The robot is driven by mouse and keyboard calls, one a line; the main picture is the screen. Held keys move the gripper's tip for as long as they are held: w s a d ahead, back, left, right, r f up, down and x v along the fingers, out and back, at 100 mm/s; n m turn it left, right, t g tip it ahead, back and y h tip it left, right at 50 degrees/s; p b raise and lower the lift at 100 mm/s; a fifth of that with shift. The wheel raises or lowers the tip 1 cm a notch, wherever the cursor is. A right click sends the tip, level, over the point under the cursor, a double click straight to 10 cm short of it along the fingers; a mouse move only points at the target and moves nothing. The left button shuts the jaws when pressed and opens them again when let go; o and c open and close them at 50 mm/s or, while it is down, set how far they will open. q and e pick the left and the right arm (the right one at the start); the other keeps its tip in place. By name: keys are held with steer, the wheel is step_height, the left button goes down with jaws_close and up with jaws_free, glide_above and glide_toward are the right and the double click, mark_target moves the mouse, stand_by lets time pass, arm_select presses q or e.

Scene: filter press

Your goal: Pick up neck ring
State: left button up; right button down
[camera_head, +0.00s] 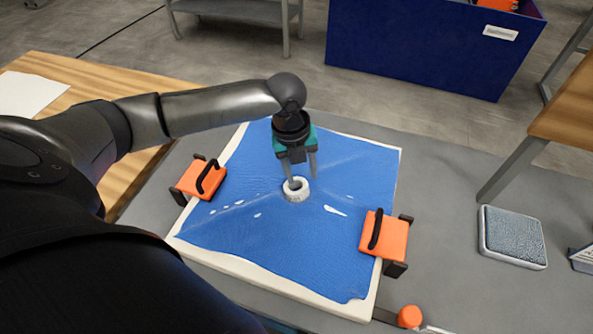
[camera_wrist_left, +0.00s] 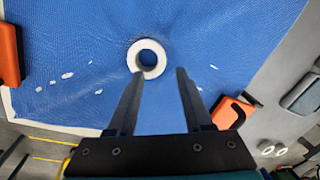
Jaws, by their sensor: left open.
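The white neck ring (camera_head: 296,195) lies near the middle of a blue cloth (camera_head: 250,240), which covers a pale plate. In the left wrist view the ring (camera_wrist_left: 147,58) shows as a white circle with a dark blue centre, just beyond the fingertips. My left gripper (camera_head: 301,178) points down above the ring, its fingers apart and nothing between them. In the left wrist view the gripper (camera_wrist_left: 160,73) has its left fingertip close to the ring's lower edge; whether it touches cannot be told. My right gripper is not in view.
Orange clamps with black handles sit on the left (camera_head: 201,178) and right (camera_head: 385,236) edges of the plate. A blue-grey pad (camera_head: 512,237) and an orange cap (camera_head: 410,316) lie on the grey table (camera_head: 450,215). A blue bin (camera_head: 430,50) stands behind.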

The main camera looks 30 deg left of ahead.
mark_target(304, 184)
arm_select(q)
steer(key=f, duration=0.3)
steer(key=w+f+b, duration=0.1)
steer(key=f, duration=0.1)
steer(key=shift+d, duration=0.15)
steer(key=shift+r, duration=0.1)
jaws_close()
